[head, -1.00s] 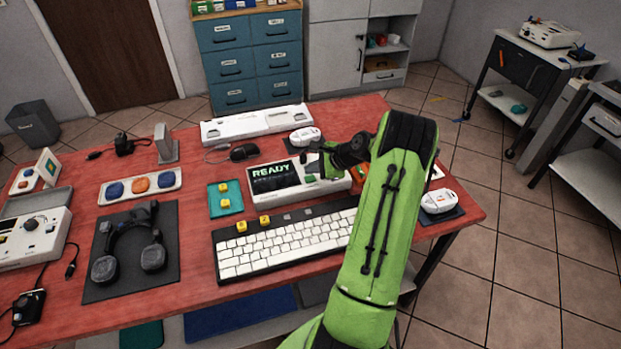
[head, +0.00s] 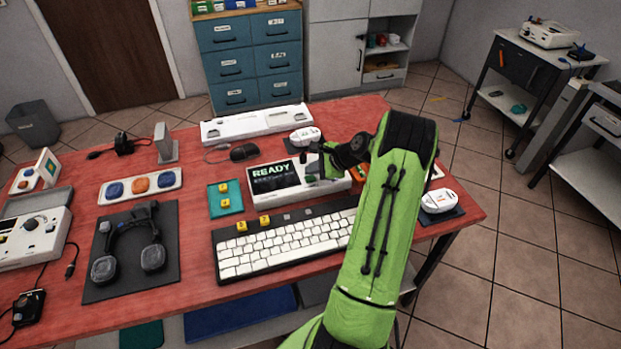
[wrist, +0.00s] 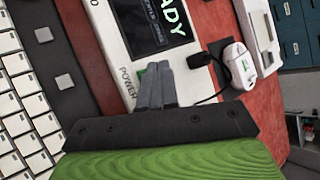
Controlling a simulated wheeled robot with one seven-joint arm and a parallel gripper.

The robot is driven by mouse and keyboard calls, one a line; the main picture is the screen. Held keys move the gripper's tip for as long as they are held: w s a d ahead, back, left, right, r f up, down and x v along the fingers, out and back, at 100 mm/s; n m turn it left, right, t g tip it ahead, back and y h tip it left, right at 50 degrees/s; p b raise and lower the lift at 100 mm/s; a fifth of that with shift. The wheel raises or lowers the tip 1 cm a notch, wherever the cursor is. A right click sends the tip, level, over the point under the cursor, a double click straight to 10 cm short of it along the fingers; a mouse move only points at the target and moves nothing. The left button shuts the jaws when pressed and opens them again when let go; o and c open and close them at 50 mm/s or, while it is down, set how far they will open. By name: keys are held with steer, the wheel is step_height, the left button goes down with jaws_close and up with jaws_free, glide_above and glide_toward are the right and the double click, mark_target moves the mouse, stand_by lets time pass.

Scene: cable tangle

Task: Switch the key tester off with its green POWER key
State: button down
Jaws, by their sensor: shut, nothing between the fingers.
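The key tester (head: 266,195) is a white box on the red table, and its dark screen (head: 275,177) reads READY in green. In the wrist view its screen (wrist: 150,22) and printed POWER label (wrist: 127,82) show. The green POWER key (wrist: 143,74) is mostly hidden behind my fingertips, with a green edge showing beside them. My gripper (wrist: 157,70) is shut and empty, its fingertips at the key; I cannot tell whether they press it. In the head view my gripper (head: 313,176) is over the tester's right part, pointing down.
A white keyboard (head: 285,243) lies in front of the tester. A teal pad (head: 228,207) with yellow keycaps is to its left, and a dark mouse (head: 244,152) is behind. A white device (head: 304,137) sits behind my gripper, another (head: 438,200) at the table's right.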

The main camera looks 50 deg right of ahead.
mark_target(313, 180)
steer(key=shift+f, duration=0.35)
steer(key=shift+f, duration=0.45)
stand_by(0.4)
steer(key=shift+r, duration=0.1)
steer(key=shift+r+p, duration=0.7)
steer(key=shift+r, duration=0.1)
steer(key=shift+r, duration=0.1)
step_height(313, 180, up, 6)
steer(key=p, duration=0.5)
